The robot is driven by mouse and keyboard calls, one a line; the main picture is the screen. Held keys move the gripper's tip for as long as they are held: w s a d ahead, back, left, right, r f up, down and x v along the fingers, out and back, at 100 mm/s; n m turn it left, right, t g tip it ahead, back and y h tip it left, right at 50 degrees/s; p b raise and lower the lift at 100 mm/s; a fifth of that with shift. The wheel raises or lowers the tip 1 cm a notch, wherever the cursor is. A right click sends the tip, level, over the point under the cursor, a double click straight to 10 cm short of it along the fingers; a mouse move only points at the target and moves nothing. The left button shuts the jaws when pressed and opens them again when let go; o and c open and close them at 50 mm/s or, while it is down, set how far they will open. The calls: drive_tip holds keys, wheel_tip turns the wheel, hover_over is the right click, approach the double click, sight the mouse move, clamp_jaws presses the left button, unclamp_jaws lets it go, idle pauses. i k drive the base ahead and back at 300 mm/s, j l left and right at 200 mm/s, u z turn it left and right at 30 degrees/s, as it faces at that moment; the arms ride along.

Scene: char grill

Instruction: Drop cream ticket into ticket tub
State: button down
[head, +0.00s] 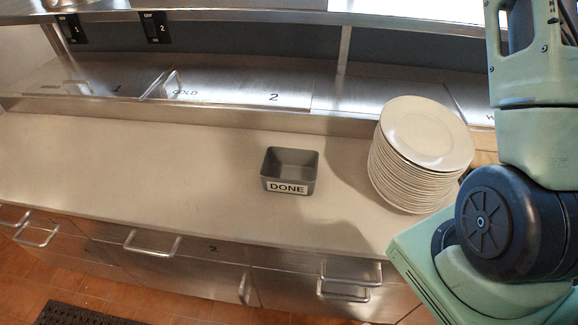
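The ticket tub (289,170) is a small grey open-topped box with a white "DONE" label on its front. It stands upright on the pale counter, right of the middle in the head view, and its visible inside looks empty. No cream ticket shows in this view. My arm fills the right side of the picture, but my gripper is not in view.
A tall stack of white plates (418,155) stands on the counter (120,165) right of the tub, close to my arm. Steel lids (230,88) and an overhead shelf run behind. Drawer handles (152,246) stick out below the front edge. The counter's left is clear.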

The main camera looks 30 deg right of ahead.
sight(295, 176)
drive_tip(key=k+j, duration=0.15)
drive_tip(key=k, duration=0.35)
drive_tip(key=k+j, duration=0.15)
drive_tip(key=k, duration=0.35)
